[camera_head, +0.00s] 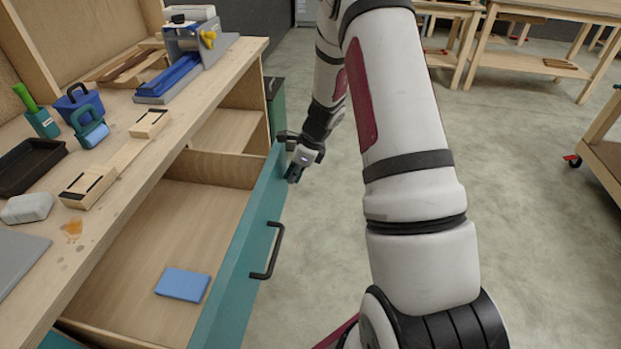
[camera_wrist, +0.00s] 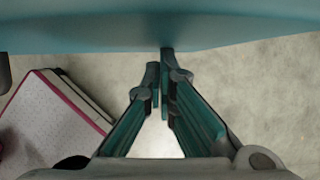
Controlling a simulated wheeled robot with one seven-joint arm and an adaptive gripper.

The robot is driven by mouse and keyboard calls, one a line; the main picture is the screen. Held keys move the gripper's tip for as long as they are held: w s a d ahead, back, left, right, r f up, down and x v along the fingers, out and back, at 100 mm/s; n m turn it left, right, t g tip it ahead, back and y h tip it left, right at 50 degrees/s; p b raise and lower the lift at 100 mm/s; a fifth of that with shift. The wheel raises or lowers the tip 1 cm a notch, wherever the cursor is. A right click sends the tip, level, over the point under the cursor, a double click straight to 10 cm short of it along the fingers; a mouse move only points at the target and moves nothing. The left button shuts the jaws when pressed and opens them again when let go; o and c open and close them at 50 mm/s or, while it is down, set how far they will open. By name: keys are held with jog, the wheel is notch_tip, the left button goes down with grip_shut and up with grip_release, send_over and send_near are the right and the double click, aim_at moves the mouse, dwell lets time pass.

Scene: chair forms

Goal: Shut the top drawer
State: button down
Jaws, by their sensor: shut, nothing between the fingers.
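The top drawer (camera_head: 262,217) is pulled far out from the workbench, with a teal front and a black bar handle (camera_head: 272,251). A blue block (camera_head: 183,284) lies flat inside it. My gripper (camera_head: 294,177) is at the far end of the drawer front, on its outer side, away from the handle. In the wrist view my gripper (camera_wrist: 160,65) has its teal fingertips together with nothing between them. The teal drawer front (camera_wrist: 110,32) spans the top of that view, right by the fingertips. I cannot tell whether they touch it.
The wooden bench top (camera_head: 128,165) holds a blue vise-like tool (camera_head: 185,60), a black tray (camera_head: 28,166), a grey block (camera_head: 27,207) and other tools. Open floor (camera_head: 310,270) lies right of the drawer. Other wooden tables (camera_head: 540,65) stand at the back.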

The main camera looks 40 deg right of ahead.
jog(key=w+a+b, duration=0.3)
jog(key=w+a, duration=1.3)
jog(key=shift+w+a, duration=0.4)
